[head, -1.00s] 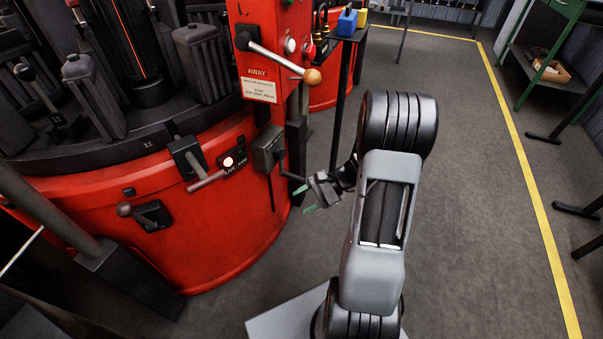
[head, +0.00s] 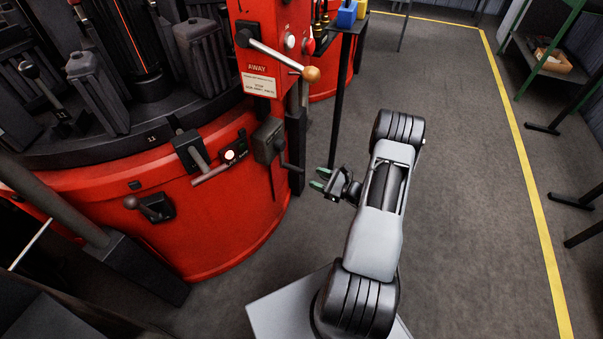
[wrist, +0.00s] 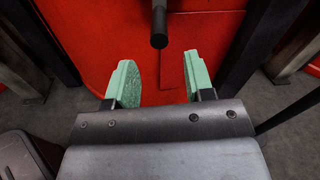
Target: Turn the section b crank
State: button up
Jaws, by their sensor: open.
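A dark crank box (head: 268,141) is fixed on the red machine's column, with a bent crank handle (head: 290,166) at its lower right. No section name on it can be read. In the wrist view a dark rod, which looks like the crank handle (wrist: 159,25), hangs at the top middle, beyond the fingertips and between their lines. My gripper (head: 319,180) is to the right of and slightly below the crank handle, apart from it. Its green fingers are spread and empty in the wrist view (wrist: 158,82).
A ball-ended lever (head: 282,58) sticks out above the crank. A thin dark table leg (head: 338,105) stands behind my gripper.

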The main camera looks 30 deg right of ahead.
aim_at(301, 172)
jog(key=b+x, duration=0.1)
jog(key=x, duration=0.5)
jog(key=shift+w+a, duration=0.25)
jog(key=shift+a, duration=0.05)
jog(key=shift+c, duration=0.2)
grip_shut()
